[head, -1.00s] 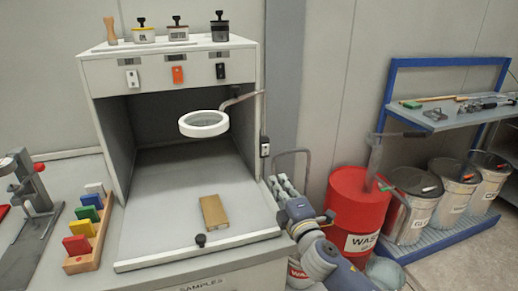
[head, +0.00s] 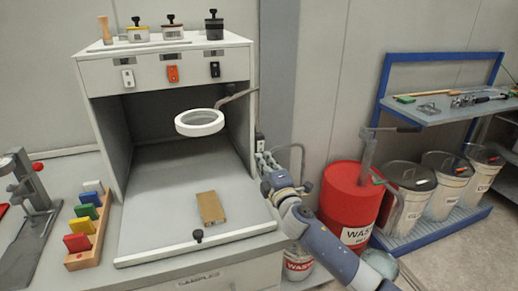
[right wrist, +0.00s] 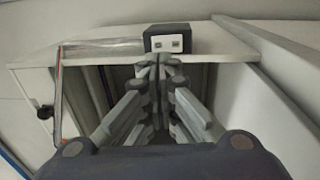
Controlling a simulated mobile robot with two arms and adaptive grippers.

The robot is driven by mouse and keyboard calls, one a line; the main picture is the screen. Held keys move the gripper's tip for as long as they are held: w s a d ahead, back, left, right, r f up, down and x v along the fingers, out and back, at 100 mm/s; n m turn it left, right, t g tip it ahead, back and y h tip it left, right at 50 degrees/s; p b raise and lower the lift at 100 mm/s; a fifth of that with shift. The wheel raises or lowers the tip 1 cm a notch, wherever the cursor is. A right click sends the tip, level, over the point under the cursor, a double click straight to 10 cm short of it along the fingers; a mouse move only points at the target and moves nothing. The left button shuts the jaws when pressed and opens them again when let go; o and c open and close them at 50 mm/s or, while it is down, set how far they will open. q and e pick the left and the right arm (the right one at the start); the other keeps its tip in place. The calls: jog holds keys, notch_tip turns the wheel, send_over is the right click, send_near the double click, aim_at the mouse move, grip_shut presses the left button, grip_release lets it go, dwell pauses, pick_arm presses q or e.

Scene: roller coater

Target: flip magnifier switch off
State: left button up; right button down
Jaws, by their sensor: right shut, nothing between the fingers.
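The magnifier (head: 200,122) is a white ring on a bent arm (head: 238,95), hanging inside the open booth. A small dark switch box (head: 260,143) with a pale face sits on the booth's right front edge. In the right wrist view the switch box (right wrist: 167,40) shows a white plate with two small dark marks; its on or off position is too small to tell. My right gripper (head: 264,161) is shut and empty, its fingertips (right wrist: 160,62) just below the box. I cannot tell whether they touch it. My left gripper is out of view.
White, orange and black switch units (head: 172,74) line the booth's top panel. A tan block (head: 210,208) lies on the booth floor. A red waste drum (head: 347,205) and metal cans stand right of my right arm. A colored-block rack (head: 85,228) stands at left.

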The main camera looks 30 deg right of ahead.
aim_at(255, 143)
jog(key=x, duration=0.5)
jog(key=shift+p, duration=0.35)
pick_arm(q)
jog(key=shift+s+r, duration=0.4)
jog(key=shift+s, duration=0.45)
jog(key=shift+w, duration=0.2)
pick_arm(e)
jog(key=shift+r, duration=0.1)
jog(key=shift+w+r+p, duration=0.1)
jog(key=shift+r+p, duration=0.05)
jog(key=shift+p, duration=0.35)
jog(key=shift+w+r+p, duration=0.15)
jog(key=shift+r+p, duration=0.1)
jog(key=shift+p, duration=0.8)
pick_arm(q)
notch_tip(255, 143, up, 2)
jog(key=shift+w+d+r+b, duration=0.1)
jog(key=shift+b, duration=0.35)
pick_arm(e)
jog(key=shift+f, duration=0.4)
